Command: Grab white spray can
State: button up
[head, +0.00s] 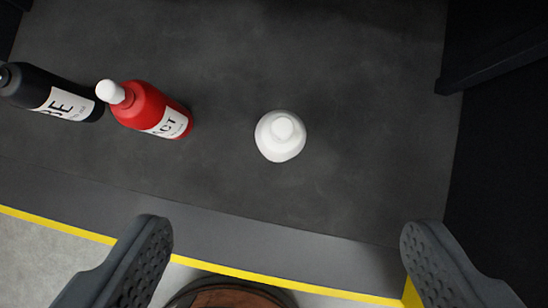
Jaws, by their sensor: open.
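The white spray can (280,137) stands upright on the dark grey surface, seen from almost straight above in the head view. Its round white cap faces me, and nothing touches it. My gripper (285,245) is open and empty. Its two dark, textured fingers show at the lower left and lower right, wide apart. In the picture the can lies above the gap between the fingertips, roughly centred between them.
A red can (150,109) with a white cap and a black can (50,92) stand left of the white can. Dark panels border the surface (350,70) at right. A yellow stripe (225,269) runs along the near edge. A brown round object (228,298) shows at bottom.

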aim_at(283, 136)
jog(key=shift+g, duration=0.9)
jog(key=x, duration=1.1)
jog(key=w+x, duration=0.1)
jog(key=x, duration=0.5)
jog(key=shift+d, duration=0.1)
jog(key=shift+f, duration=0.45)
jog(key=x, duration=0.4)
jog(key=shift+s+f, duration=0.3)
jog(key=c, duration=1.6)
jog(key=shift+c, duration=0.2)
jog(key=shift+r, duration=0.15)
